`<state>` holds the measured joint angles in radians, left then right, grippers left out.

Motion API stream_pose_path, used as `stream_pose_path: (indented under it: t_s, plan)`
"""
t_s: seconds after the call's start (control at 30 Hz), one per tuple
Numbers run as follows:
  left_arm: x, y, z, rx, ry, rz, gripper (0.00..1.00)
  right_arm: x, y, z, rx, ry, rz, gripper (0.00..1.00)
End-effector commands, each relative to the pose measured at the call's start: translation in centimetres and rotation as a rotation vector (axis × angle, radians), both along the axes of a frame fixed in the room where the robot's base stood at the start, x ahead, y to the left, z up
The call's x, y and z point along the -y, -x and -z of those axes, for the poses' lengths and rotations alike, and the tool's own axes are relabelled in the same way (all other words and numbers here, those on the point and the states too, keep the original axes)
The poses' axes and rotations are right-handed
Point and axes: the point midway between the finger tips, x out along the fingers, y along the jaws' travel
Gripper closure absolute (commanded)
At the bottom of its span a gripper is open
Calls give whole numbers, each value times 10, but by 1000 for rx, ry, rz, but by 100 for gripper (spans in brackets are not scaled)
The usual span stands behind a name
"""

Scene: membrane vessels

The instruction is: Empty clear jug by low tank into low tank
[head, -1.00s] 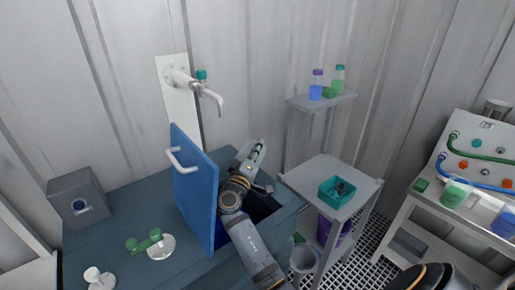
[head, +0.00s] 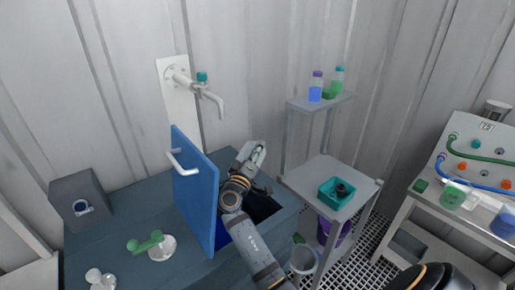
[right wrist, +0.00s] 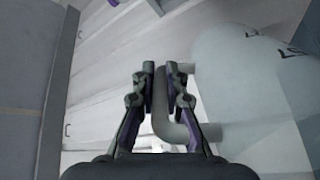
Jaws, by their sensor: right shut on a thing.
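My right gripper (head: 255,154) is above the blue bench beside the raised blue lid (head: 197,190). In the right wrist view, the fingers (right wrist: 160,80) are shut around the grey bar of a jug handle (right wrist: 168,130). The jug's pale, see-through body (right wrist: 240,90) with dark markings is on the right of that view. I cannot make out the jug in the head view. Its fill level and tilt cannot be told. A dark blue opening (head: 264,207), perhaps the low tank, lies right of the lid, partly hidden by my arm. My left gripper is not in view.
A wall tap (head: 205,90) hangs above the bench. A grey stand (head: 325,178) with a teal tray (head: 328,191) is to the right. A clear bucket (head: 303,262) and a purple bucket (head: 345,232) are low down. Green dumbbell-shaped piece (head: 146,242) lies front left.

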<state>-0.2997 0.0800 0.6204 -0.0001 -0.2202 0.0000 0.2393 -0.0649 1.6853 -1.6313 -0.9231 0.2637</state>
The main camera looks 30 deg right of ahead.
Motion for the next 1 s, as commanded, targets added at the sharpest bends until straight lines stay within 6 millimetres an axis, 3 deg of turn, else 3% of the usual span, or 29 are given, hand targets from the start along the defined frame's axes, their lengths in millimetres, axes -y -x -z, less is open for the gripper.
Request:
stream_pose_path:
  t_s: [0.03, 0.1, 0.9, 0.93, 1.0]
  plan:
    - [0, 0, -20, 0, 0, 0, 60, 3, -2, -14, -13, -20, 0, 100]
    - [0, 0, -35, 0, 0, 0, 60, 8, -5, -15, -40, -57, 0, 100]
    - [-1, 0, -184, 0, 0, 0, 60, 67, -45, -15, -361, -523, 4, 100]
    - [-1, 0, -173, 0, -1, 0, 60, 72, -48, -8, -377, -553, 6, 100]
    - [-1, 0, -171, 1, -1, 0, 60, 79, -53, -6, -421, -616, 3, 100]
